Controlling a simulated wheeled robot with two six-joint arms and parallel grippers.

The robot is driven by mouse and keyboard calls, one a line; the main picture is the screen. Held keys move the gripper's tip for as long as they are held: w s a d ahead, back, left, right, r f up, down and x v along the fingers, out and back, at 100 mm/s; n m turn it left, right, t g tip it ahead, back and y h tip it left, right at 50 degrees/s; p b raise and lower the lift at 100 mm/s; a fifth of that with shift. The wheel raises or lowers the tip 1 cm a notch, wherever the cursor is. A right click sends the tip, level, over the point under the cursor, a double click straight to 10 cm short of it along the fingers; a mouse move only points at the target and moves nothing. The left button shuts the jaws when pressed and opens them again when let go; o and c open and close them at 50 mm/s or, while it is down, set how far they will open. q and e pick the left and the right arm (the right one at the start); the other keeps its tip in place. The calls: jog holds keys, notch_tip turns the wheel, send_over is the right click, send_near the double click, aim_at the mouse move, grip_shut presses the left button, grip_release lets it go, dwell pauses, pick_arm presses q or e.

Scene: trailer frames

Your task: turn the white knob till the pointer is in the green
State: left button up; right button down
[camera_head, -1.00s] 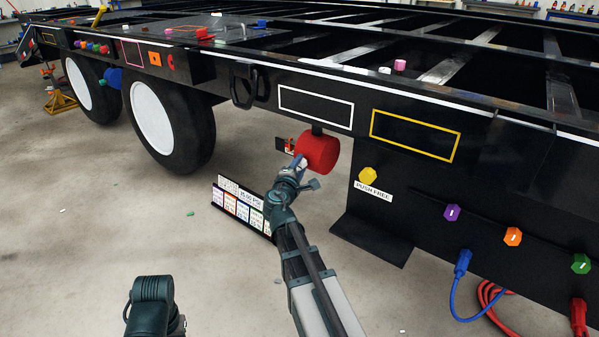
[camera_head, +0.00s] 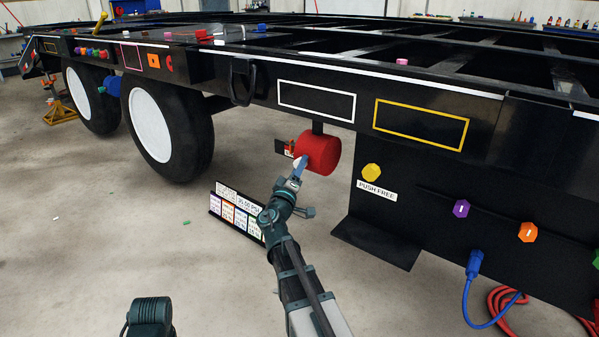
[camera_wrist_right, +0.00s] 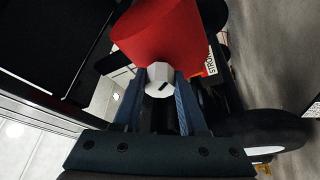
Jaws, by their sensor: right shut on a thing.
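The white knob (camera_wrist_right: 159,80) is a faceted knob with a dark slot mark, below the red cylinder (camera_wrist_right: 165,32) in the right wrist view. My right gripper (camera_wrist_right: 160,92) is shut on it, with one blue finger on each side. In the head view the red cylinder (camera_head: 318,153) hangs under the black trailer frame. My right gripper (camera_head: 298,168) reaches up to its left end, and the white knob (camera_head: 297,162) barely shows there. A small dark gauge plate (camera_head: 284,148) is left of the cylinder, partly hidden; I cannot read a pointer. My left arm shows at the bottom, but its gripper does not.
A panel of price-like cards and a sign (camera_head: 237,209) stands on the floor left of my right arm. A yellow knob (camera_head: 371,172) with a "PUSH FREE" label, a purple knob (camera_head: 461,208) and a blue plug (camera_head: 474,263) are to the right. Two wheels (camera_head: 160,125) stand at left.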

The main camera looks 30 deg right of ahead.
jog(key=shift+m+h+b, duration=0.3)
jog(key=shift+m+h, duration=0.1)
jog(key=shift+m, duration=0.5)
jog(key=shift+c, duration=2.3)
grip_release()
jog(key=s+a, duration=0.9)
jog(key=a, duration=0.2)
jog(key=shift+s+a+f+b, duration=0.2)
jog(key=shift+s+f+b, duration=0.1)
jog(key=shift+f, duration=0.1)
